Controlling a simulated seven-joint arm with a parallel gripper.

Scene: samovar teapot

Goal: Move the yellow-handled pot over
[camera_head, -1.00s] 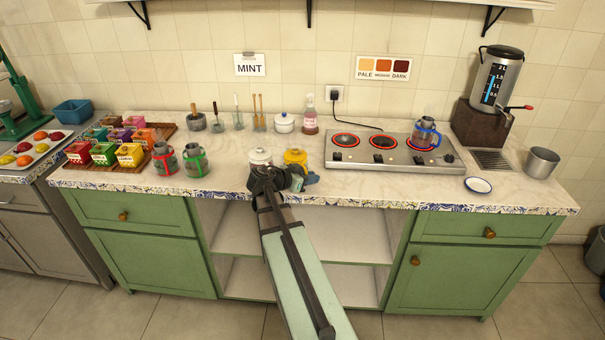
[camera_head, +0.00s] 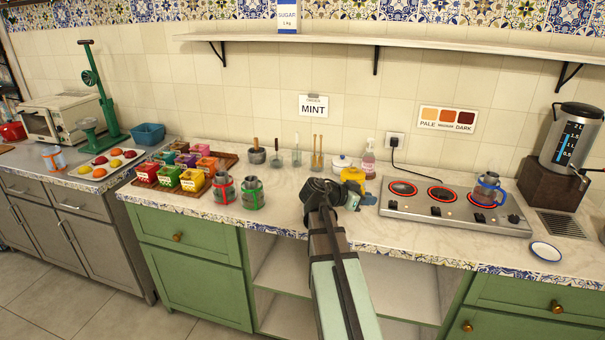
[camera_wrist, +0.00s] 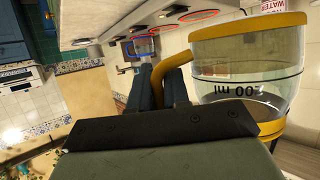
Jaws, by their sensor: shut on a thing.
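The yellow-handled pot (camera_head: 352,175) is just left of the stove in the head view, partly hidden by my gripper (camera_head: 355,200). In the wrist view it is a glass pot (camera_wrist: 245,65) with yellow bands and a 200 ml mark. My gripper's dark fingers (camera_wrist: 160,88) are shut on its yellow handle there. I cannot tell whether its base touches the counter. The stove (camera_head: 450,222) has three red-ringed burners. A blue-handled pot (camera_head: 487,187) stands on the right burner.
Red-handled (camera_head: 223,190) and green-handled (camera_head: 252,193) pots stand at the left, by a tray of colored boxes (camera_head: 180,172). A white lidded pot (camera_head: 342,161) and a bottle (camera_head: 368,160) stand behind. A small dish (camera_head: 546,252) lies right of the stove. The left and middle burners are empty.

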